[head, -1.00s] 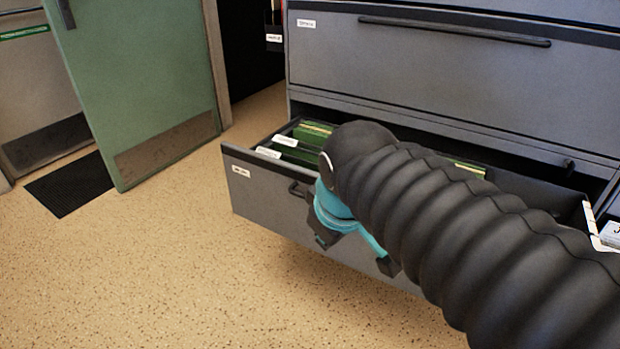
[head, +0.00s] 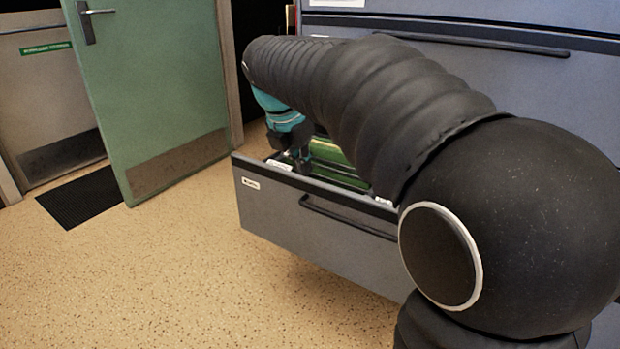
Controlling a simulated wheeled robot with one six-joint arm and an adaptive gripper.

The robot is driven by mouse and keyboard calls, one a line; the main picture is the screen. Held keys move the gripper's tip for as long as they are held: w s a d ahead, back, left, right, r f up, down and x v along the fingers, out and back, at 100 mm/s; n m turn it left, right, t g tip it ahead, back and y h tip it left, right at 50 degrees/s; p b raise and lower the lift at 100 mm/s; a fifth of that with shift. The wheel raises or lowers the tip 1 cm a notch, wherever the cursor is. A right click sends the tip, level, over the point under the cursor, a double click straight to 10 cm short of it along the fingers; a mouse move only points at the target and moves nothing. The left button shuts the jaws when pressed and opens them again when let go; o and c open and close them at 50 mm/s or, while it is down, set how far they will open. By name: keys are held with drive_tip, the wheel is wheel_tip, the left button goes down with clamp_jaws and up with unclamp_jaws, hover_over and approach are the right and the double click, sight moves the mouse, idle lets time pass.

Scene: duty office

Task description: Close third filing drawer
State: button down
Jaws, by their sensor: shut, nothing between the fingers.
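The filing drawer (head: 285,225) is pulled out of the grey cabinet (head: 590,85). Its grey front has a dark bar handle (head: 345,218) and a small white label at the upper left. Green folders (head: 330,155) with white tabs show inside. My gripper (head: 290,152), teal with dark fingers, points down over the left end of the drawer, just behind its front panel. It is shut and holds nothing. Whether the fingers touch the drawer or folders cannot be told. My black arm hides the right part of the drawer and much of the cabinet.
A closed drawer with a long dark handle (head: 450,36) is above the open one. A green door (head: 155,90) stands ajar at the left, beside a dark floor mat (head: 80,197). The speckled floor in front of the drawer is clear at the left.

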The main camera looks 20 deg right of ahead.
drive_tip(key=b, duration=0.3)
approach(326, 197)
drive_tip(key=f, duration=0.1)
drive_tip(key=s+a+f, duration=0.1)
drive_tip(key=f, duration=0.3)
drive_tip(key=shift+s+a, duration=0.35)
drive_tip(key=shift+w+d+r, duration=0.15)
drive_tip(key=shift+w+d, duration=0.65)
drive_tip(key=shift+d, duration=0.15)
drive_tip(key=shift+w+d+r, duration=0.1)
drive_tip(key=shift+w+d, duration=0.4)
drive_tip(key=shift+d, duration=0.05)
drive_tip(key=shift+w+p, duration=0.1)
drive_tip(key=shift+p, duration=0.3)
